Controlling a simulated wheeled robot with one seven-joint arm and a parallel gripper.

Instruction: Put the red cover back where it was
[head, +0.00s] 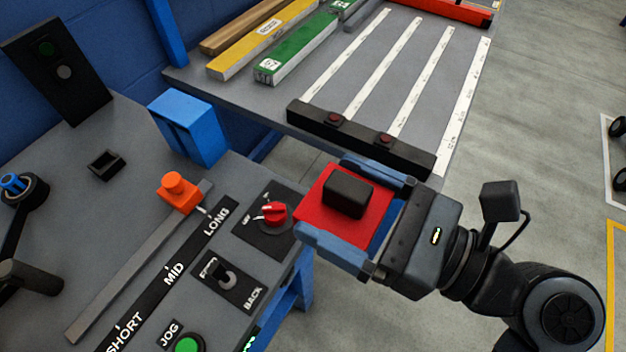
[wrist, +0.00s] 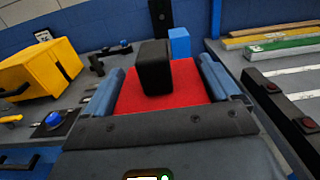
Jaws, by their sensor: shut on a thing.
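The red cover (head: 323,206) is a flat red plate with a black block-shaped handle (head: 349,193) on top. My gripper (head: 343,208) is shut on it, with one blue-grey finger along each side. In the head view it is held at the right edge of the control panel, beside the red rotary switch (head: 271,211). The cover also shows in the wrist view (wrist: 190,85), between the two fingers with its handle upright. What lies beneath the cover is hidden.
An orange knob (head: 175,190) rides a slider marked SHORT, MID, LONG. A toggle switch (head: 226,279) and green JOG button (head: 188,345) are nearer. A blue box (head: 187,130) stands behind. A black bar (head: 360,138) with red buttons edges the far table. A small black open holder (head: 105,165) sits left.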

